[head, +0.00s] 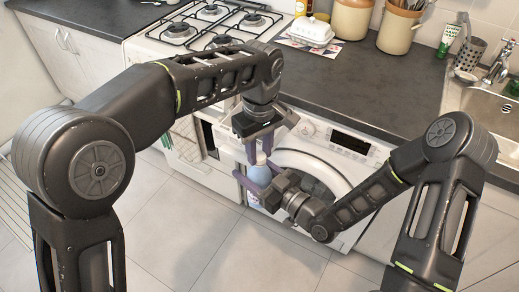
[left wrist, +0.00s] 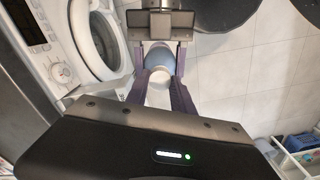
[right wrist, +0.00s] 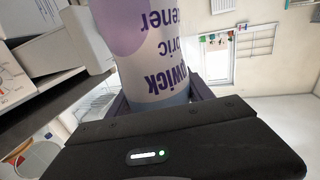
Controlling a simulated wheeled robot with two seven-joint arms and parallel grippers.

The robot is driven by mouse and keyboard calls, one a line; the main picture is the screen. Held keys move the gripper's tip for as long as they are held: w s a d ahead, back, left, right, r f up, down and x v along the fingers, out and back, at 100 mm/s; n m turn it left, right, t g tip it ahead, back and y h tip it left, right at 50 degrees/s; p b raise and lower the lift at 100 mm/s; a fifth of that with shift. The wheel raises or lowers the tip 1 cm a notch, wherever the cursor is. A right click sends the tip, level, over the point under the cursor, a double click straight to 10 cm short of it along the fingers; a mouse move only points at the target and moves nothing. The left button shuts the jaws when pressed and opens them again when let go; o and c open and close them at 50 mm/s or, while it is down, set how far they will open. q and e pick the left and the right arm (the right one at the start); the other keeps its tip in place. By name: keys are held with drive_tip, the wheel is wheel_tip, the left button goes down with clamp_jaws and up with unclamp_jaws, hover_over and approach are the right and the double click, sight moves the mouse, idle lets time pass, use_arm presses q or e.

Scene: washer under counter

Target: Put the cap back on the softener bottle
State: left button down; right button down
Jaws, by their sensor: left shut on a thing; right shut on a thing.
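The softener bottle (head: 258,174), pale blue with a purple and white label, is upright in front of the washer. My right gripper (head: 262,176) is shut around its upper body. The right wrist view shows the bottle (right wrist: 155,50) large and upside down, its top hidden by the gripper. My left gripper (head: 257,146) comes from above and is shut on the small white cap (left wrist: 158,84), with the blue bottle (left wrist: 160,60) close by it in the left wrist view. The cap is right at the bottle's top; whether it is seated or just above, I cannot tell.
The washer (head: 318,165), its round door at the front, stands just behind the grippers under the dark counter (head: 375,85). The stove (head: 200,40) is at the back left. The tiled floor (head: 215,245) in front is clear.

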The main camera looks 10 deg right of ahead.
use_arm(q)
drive_tip(key=m, duration=0.5)
drive_tip(key=shift+m, duration=0.3)
drive_tip(key=m, duration=1)
drive_tip(key=shift+m, duration=0.4)
drive_tip(key=m, duration=1.8)
drive_tip(key=shift+w+m, duration=0.1)
drive_tip(key=shift+m, duration=0.2)
drive_tip(key=m, duration=0.3)
drive_tip(key=shift+m, duration=0.4)
drive_tip(key=c, duration=1)
unclamp_jaws()
drive_tip(key=shift+f, duration=0.1)
drive_tip(key=shift+n, duration=0.3)
